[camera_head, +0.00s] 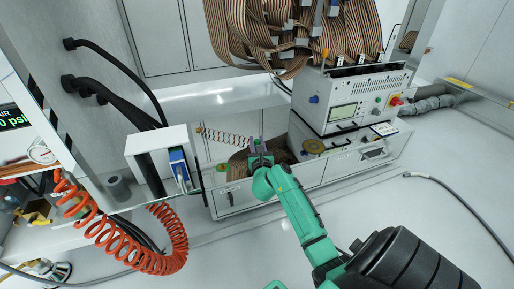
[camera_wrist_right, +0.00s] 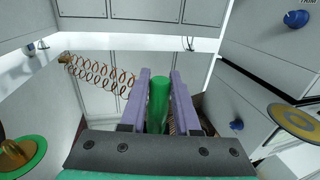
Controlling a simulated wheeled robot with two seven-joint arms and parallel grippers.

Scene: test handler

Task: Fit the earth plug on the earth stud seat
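My right gripper (camera_head: 260,148) is over the open bay of the white cabinet in the head view. In the right wrist view its purple fingers (camera_wrist_right: 160,98) are closed on both sides of a green cylinder, which looks like the earth plug (camera_wrist_right: 158,100). The plug's far end and any contact beyond it are hidden. A green disc with a brass centre, probably the earth stud seat (camera_wrist_right: 17,154), shows at lower left in the wrist view, apart from the plug. It appears small and green left of the gripper in the head view (camera_head: 221,168). My left gripper is not in view.
A coiled cord (camera_wrist_right: 98,72) runs from the left wall towards the gripper. A yellow disc (camera_wrist_right: 296,121) lies on the ledge at right. An instrument box (camera_head: 350,100) stands right of the gripper, ribbon cables (camera_head: 290,30) hang above, and a white box (camera_head: 157,148) stands left.

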